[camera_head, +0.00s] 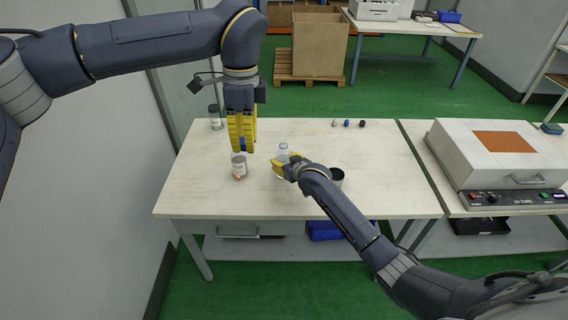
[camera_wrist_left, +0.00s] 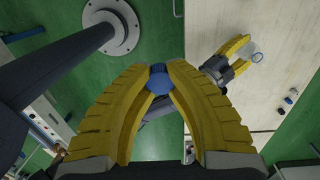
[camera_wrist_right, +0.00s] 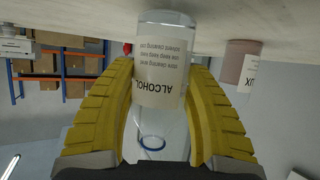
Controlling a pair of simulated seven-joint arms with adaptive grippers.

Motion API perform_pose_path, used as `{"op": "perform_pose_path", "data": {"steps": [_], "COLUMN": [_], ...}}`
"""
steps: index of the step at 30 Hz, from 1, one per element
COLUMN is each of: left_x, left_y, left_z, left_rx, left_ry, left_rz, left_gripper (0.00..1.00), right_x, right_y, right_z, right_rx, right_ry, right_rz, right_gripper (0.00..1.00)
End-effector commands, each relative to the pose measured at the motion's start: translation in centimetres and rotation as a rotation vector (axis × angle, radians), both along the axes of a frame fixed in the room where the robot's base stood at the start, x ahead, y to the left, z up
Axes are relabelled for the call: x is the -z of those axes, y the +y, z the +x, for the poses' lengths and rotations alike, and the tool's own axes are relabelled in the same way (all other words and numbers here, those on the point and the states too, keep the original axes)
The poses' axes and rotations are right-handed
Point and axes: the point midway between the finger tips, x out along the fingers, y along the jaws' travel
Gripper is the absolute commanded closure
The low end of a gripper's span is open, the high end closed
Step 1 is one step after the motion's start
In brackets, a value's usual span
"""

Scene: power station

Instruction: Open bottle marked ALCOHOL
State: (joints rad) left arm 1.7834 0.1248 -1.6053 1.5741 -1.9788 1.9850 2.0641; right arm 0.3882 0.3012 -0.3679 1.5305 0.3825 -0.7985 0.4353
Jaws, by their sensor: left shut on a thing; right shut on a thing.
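The clear bottle marked ALCOHOL (camera_wrist_right: 160,72) stands on the table; its label shows upside down in the right wrist view. It also shows in the head view (camera_head: 283,153). My right gripper (camera_wrist_right: 158,100) is shut around its side. A blue ring shows near its neck, with no cap visible on top. My left gripper (camera_head: 242,149) points down above the table, left of the bottle and apart from it. It is shut on a small blue cap (camera_wrist_left: 159,83), held between the fingertips.
A labelled jar (camera_head: 239,166) stands below my left gripper. Small caps (camera_head: 347,123) lie at the back. A UV cure box (camera_head: 495,158) is on the right table.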

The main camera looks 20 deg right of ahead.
Motion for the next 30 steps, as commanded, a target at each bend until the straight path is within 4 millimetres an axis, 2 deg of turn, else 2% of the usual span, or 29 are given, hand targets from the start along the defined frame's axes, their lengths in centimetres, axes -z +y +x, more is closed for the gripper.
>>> {"op": "perform_pose_path", "data": {"steps": [17, 18, 23, 30], "left_x": [0.00, 0.00, 0.00, 0.00], "left_y": [0.00, 0.00, 0.00, 0.00], "left_z": [0.00, 0.00, 0.00, 0.00], "left_rx": [0.000, 0.000, 0.000, 0.000], "left_ry": [0.000, 0.000, 0.000, 0.000], "left_rz": [0.000, 0.000, 0.000, 0.000], "left_gripper": [1.00, 1.00, 1.00, 1.00], "right_x": [0.89, 0.96, 0.94, 0.90], "right_y": [-0.01, -0.02, -0.02, -0.04], "right_z": [0.02, 0.00, 0.00, 0.00], "right_rx": [0.000, 0.000, 0.000, 0.000], "right_ry": [-0.001, 0.000, 0.000, 0.000], "right_rz": [0.000, 0.000, 0.000, 0.000], "right_gripper": [1.00, 0.47, 0.29, 0.28]}}
